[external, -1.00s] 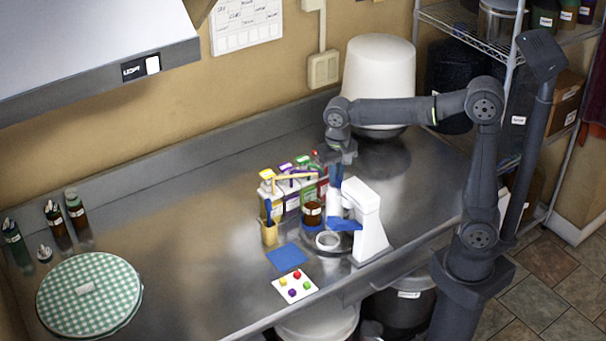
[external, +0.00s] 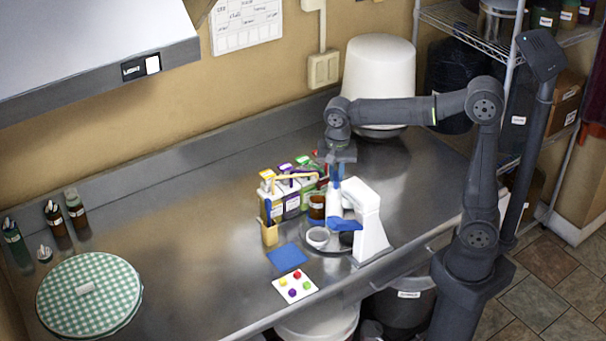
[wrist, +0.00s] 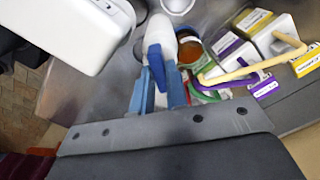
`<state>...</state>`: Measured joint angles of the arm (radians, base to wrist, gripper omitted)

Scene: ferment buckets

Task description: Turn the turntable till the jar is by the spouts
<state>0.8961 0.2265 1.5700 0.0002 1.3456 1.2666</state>
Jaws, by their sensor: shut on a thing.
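The turntable (external: 340,253) is a round grey plate partly hidden under what stands on it. An amber jar (external: 317,206) stands at its back left, near the pump cartons (external: 291,200) with yellow, purple, green and red spouts; the jar also shows in the wrist view (wrist: 190,48). A white cup (external: 317,237) is at the turntable's front left. My gripper (external: 335,180) points down with blue fingers shut on a white upright piece (external: 334,207) on the turntable, right of the jar. In the wrist view the fingers (wrist: 160,85) partly hide this piece.
A white stand (external: 371,225) with a blue part is close right of my gripper. A yellow holder (external: 269,233), blue mat (external: 287,257) and white card (external: 295,286) with coloured dots lie left and in front. A large white tub (external: 380,75) stands behind. The counter's left middle is clear.

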